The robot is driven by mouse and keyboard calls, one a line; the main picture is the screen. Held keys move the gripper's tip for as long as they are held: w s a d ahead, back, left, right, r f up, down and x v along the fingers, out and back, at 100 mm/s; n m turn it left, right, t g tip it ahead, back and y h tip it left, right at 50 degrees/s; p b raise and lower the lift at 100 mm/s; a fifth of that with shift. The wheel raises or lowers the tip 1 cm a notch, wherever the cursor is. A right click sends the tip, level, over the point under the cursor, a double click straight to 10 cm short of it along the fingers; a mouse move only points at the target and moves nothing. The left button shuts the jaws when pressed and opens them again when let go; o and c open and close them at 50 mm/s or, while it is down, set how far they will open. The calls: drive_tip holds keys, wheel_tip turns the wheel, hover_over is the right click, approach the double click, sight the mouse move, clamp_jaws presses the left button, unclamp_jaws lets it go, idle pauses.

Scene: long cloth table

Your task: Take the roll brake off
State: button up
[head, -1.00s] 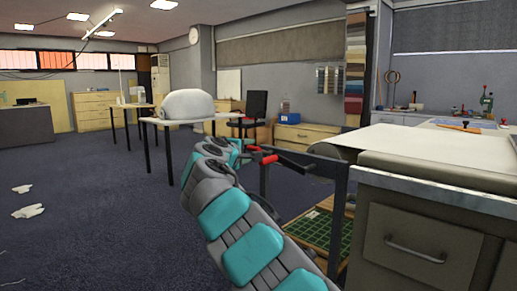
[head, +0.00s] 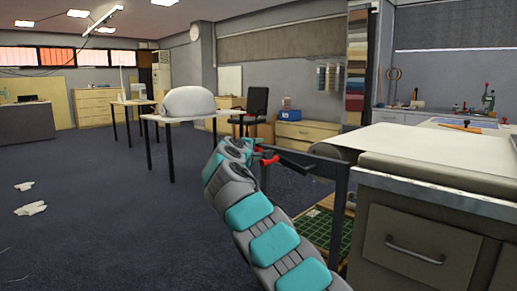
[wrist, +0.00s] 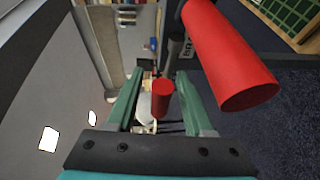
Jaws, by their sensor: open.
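Two red-gripped handles show at the end of the roll stand beside the table. The wrist view shows a large red handle (wrist: 232,62) close by at upper right, outside my fingers, and a smaller red grip (wrist: 162,98) framed between them. I cannot tell which belongs to the roll brake. In the head view, a red handle (head: 269,160) shows just right of my gripper (head: 248,146). My gripper's green fingers also show in the wrist view (wrist: 161,84), apart, with no visible contact on the small grip. My arm hides part of the stand.
The long table (head: 440,148) with pale cloth and a drawer (head: 415,250) stands at right. A dark roll (head: 330,151) lies at its end. A green gridded mat (head: 315,227) is low beneath. A white table (head: 205,113) stands behind; the floor at left is mostly open.

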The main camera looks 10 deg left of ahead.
drive_tip(key=shift+w, duration=0.15)
clamp_jaws()
idle(0.4)
idle(1.0)
